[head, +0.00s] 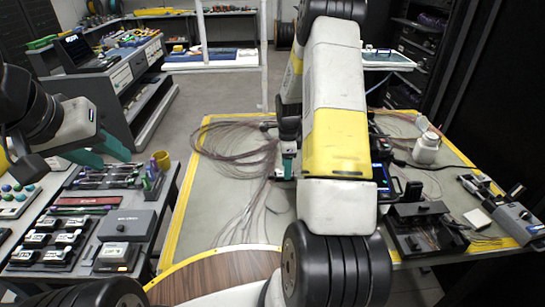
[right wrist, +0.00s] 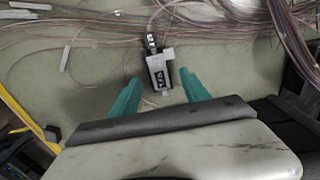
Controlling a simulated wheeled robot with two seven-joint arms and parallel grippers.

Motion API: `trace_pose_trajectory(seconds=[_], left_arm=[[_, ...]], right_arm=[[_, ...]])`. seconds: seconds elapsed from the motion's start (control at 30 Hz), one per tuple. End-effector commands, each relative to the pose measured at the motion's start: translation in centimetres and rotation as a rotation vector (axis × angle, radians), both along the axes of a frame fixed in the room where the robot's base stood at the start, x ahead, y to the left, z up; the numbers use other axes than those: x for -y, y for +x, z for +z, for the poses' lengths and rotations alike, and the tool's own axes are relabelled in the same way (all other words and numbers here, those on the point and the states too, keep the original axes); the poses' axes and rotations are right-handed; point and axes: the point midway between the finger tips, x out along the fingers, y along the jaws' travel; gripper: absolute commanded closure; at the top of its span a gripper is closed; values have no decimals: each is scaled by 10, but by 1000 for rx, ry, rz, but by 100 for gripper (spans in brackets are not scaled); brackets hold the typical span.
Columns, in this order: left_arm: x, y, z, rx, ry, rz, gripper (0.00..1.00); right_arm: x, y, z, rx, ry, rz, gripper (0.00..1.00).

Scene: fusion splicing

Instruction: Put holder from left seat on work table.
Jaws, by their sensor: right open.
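A small grey holder (right wrist: 158,72) with a black end and a dark window lies over the grey surface of the work table (head: 200,215), among thin fibres. My right gripper (right wrist: 159,78) is open, with its teal fingertips on either side of the holder and visible gaps beside it. In the head view my right arm covers most of that spot, and only a bit of teal finger (head: 288,168) shows. My left gripper (head: 97,152) hangs empty over the tool bench at the left, its two teal fingers apart. I cannot make out the left seat.
Bundled reddish cables (head: 235,140) cover the table's far left part. A white jar (head: 426,148) and a black splicer-like device (head: 425,228) stand at the right.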

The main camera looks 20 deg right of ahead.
Motion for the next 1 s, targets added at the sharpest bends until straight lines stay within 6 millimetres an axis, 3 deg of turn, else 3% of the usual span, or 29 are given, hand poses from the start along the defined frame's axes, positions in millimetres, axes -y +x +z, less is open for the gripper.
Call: trace_pose_trajectory(seconds=[0.3,0.67,0.77,0.87,1.0], left_arm=[[0,0,0,0,0,0,64],[0,0,0,0,0,0,64],[0,0,0,0,0,0,64],[0,0,0,0,0,0,64],[0,0,0,0,0,0,64]], right_arm=[[0,1,70,5,-1,1,46],[-5,-3,117,20,3,49,46],[-18,-13,151,66,7,177,46],[-39,-33,198,137,4,383,46],[-69,-76,257,244,-25,711,46]])
